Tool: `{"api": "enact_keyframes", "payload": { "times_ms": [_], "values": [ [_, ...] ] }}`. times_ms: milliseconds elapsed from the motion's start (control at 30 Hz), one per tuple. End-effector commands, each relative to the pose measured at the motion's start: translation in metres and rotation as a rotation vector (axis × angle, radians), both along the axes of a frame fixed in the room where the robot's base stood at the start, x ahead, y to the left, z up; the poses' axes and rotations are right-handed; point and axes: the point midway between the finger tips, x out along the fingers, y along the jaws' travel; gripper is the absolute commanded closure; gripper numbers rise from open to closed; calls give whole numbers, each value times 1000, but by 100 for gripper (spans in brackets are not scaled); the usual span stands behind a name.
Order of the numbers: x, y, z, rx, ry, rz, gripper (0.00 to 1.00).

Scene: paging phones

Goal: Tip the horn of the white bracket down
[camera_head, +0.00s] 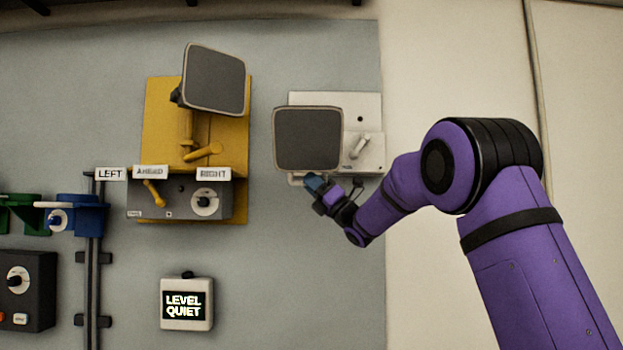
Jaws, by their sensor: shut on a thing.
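The white bracket (365,108) is fixed to the wall at the centre right. Its horn (308,139) is a grey square face with a light rim, facing me and looking close to level. A light lever (360,146) sticks out of the bracket to the right of the horn. My gripper (314,183) is at the horn's lower edge, below its middle right. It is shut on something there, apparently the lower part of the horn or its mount. The fingertips and the exact contact are too small and partly hidden to tell.
A yellow bracket (157,120) with its own tilted horn (213,80) stands to the left. Below it is a grey box with a lever and a dial (205,203). A sign reading LEVEL QUIET (186,304) hangs lower.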

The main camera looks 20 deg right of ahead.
Motion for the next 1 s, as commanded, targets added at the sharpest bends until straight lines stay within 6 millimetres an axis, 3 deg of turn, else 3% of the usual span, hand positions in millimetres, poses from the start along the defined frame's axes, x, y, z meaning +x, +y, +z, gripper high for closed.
{"api": "enact_keyframes", "payload": {
  "times_ms": [567,600,700,1000],
  "values": [
    [6,-6,1,-7,-36,-7,100],
    [6,-6,1,-7,-35,-8,76],
    [6,-6,1,-8,-35,-7,58],
    [6,-5,0,-8,-34,-4,58]
  ]
}}
